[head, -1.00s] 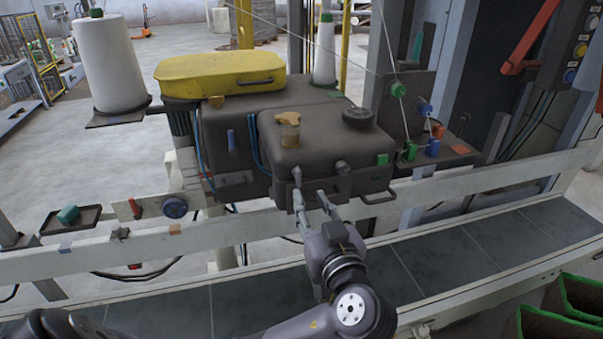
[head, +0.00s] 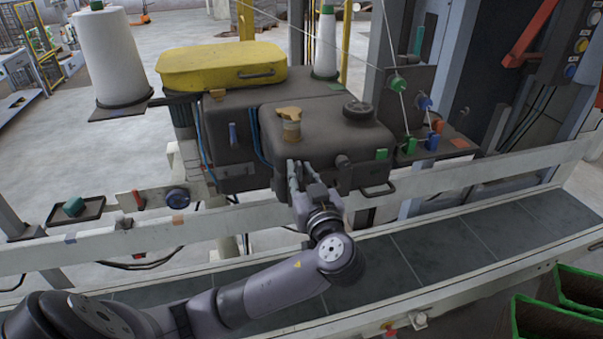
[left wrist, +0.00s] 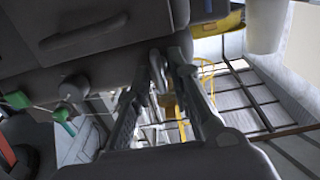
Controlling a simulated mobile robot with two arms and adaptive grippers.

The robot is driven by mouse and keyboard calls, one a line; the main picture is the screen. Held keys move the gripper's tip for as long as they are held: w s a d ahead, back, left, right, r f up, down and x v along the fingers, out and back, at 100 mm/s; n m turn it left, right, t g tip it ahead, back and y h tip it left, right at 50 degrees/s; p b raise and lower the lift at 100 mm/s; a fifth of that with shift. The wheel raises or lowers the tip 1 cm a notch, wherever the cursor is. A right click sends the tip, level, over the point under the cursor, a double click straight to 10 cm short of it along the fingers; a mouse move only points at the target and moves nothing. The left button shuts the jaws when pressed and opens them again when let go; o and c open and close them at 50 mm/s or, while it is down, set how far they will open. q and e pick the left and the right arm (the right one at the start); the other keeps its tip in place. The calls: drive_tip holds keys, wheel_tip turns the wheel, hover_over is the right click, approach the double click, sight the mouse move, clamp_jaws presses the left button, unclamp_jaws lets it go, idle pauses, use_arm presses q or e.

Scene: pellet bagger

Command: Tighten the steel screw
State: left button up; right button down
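My left gripper (head: 297,165) is at the front face of the dark machine housing (head: 322,140), just below its near top edge. In the left wrist view, its fingers (left wrist: 166,62) come close together on a small grey metallic piece, which looks like the steel screw (left wrist: 157,72). In the head view, the fingers hide the screw. How far the screw sits in the housing cannot be seen. My right gripper is in neither view.
A brass-coloured knob (head: 289,120) and a black cap (head: 358,110) stand on the housing top. A dark round knob (head: 343,162) and a handle (head: 378,189) are right of my gripper. A pale rail (head: 440,190) and conveyor (head: 450,245) run below.

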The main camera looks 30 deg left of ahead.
use_arm(q)
clamp_jaws()
